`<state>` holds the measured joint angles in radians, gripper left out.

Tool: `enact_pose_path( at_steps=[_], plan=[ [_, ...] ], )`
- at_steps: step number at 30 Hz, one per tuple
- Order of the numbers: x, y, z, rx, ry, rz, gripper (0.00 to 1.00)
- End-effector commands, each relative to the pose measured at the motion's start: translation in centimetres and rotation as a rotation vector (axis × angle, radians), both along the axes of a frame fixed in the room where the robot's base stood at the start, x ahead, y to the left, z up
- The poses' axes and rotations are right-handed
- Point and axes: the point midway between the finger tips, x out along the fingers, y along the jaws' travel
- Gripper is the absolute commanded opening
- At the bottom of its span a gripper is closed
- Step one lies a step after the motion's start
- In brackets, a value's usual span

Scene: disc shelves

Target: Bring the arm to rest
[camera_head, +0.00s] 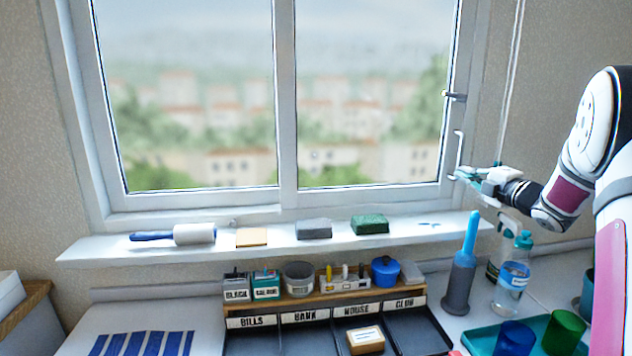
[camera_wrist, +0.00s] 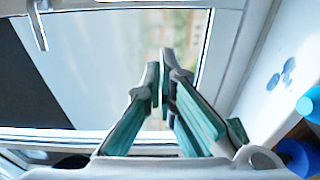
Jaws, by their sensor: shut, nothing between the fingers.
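My gripper (camera_head: 461,175) is at the right in the head view, in front of the window frame's right side and just below the window handle (camera_head: 458,154). I cannot tell whether it touches the frame. My arm reaches in from the right edge, bent at the elbow. In the wrist view my gripper (camera_wrist: 162,78) has its teal-padded fingers shut with nothing between them. The window glass and frame are behind the fingers.
Below are labelled trays (camera_head: 300,318), a blue brush (camera_head: 465,262), a spray bottle (camera_head: 511,280) and a teal tray (camera_head: 480,340) with cups.

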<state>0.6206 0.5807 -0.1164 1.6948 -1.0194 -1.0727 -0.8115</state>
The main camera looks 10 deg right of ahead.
Motion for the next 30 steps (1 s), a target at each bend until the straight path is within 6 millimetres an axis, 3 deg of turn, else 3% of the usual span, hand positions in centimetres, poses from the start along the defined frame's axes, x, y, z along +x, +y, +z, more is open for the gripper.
enact_pose_path(
  at_steps=[7,14,20,26,30],
  plan=[
    [-1.5,3.1,6.5,0.156,0.07,-0.181,0.0],
    [-7.6,7.8,10.7,0.44,0.196,-0.415,0.0],
    [-15.7,13.1,11.1,0.71,0.338,-0.59,0.0],
    [-26.0,19.4,9.1,0.967,0.529,-0.745,0.0],
    [-34.1,24.0,6.8,1.121,0.691,-0.847,0.0]
  ],
)
